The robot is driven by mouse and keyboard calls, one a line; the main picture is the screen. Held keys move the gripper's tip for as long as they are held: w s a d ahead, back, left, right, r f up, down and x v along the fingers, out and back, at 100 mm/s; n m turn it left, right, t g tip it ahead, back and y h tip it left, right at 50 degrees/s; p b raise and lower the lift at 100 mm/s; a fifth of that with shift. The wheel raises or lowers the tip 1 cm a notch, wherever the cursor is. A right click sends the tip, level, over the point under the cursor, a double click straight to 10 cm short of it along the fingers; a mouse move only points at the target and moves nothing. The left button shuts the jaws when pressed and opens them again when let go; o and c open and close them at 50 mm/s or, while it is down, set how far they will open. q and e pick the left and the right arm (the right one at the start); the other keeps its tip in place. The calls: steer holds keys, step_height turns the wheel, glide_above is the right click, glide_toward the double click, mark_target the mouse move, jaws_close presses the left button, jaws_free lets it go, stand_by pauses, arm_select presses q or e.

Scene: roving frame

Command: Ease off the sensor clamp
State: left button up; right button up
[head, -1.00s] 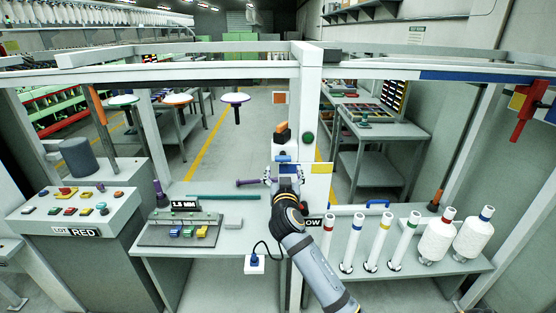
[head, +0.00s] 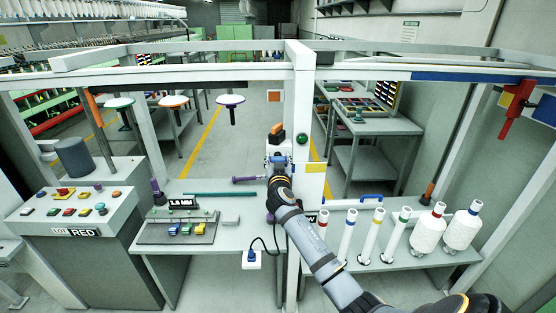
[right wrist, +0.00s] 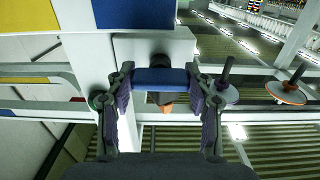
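What I take for the sensor clamp is a small fixture with a blue bar (head: 279,159) and an orange top (head: 277,128) on the white post. My right gripper (head: 279,167) is right in front of it, and its wrist hides the lower part. In the right wrist view the blue bar (right wrist: 160,80) lies across the gap between the two spread fingers of my right gripper (right wrist: 160,88). I cannot tell whether the pads touch its ends. An orange part (right wrist: 163,99) and a pale block (right wrist: 160,50) show behind the bar. My left gripper is not in view.
The white post (head: 300,80) carries a green button (head: 302,138) close to the fixture. A purple rod (head: 250,179) lies to its left. A bench with coloured blocks (head: 187,229) is left, white tubes (head: 348,235) and spools (head: 428,228) right. A black cable (head: 277,240) hangs below.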

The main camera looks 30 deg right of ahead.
steer(key=c, duration=0.5)
steer(key=shift+c, duration=0.2)
steer(key=shift+n, duration=0.3)
steer(key=n+b, duration=0.1)
steer(key=n, duration=0.1)
steer(key=shift+n, duration=0.3)
steer(key=n, duration=0.4)
steer(key=shift+a+n, duration=0.1)
steer(key=shift+n, duration=0.2)
steer(key=n, duration=0.4)
steer(key=shift+w+n+p, duration=0.1)
steer(key=shift+n+p, duration=0.2)
steer(key=n+p, duration=0.1)
steer(key=n, duration=0.4)
steer(key=shift+f, duration=0.15)
steer(key=shift+n+p, duration=0.3)
steer(key=shift+n, duration=0.2)
steer(key=o, duration=1.2)
steer(key=shift+c, duration=0.2)
